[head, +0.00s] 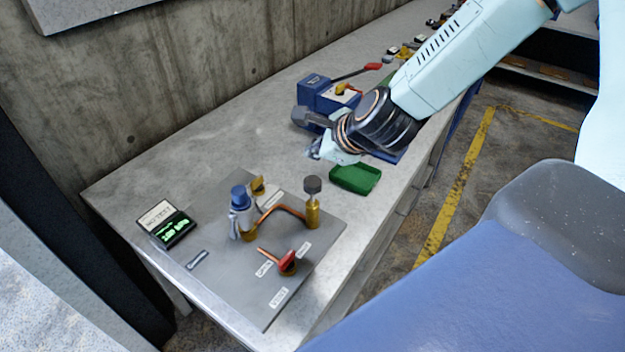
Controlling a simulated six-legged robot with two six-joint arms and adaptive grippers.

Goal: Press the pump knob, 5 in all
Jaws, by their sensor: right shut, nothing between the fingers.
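A dark round knob (312,185) tops an upright brass post on a grey mounting plate (215,272), and looks like the pump knob. A bent copper pipe (283,210) runs from the post to a silver fitting with a blue cap (238,194). A red-handled valve (288,261) with small labels sits at the front of the plate. My right gripper (316,152) is shut and empty, above the bench behind the knob and apart from it. Its fingertips are small and partly hidden by the wrist. My left gripper is out of view.
A small display with green digits (175,230) stands left on the bench (215,140). A green tray (355,178) lies just beyond the plate. A blue machine with a red-tipped lever (318,92) stands behind my right wrist. A concrete wall (150,80) runs along the back.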

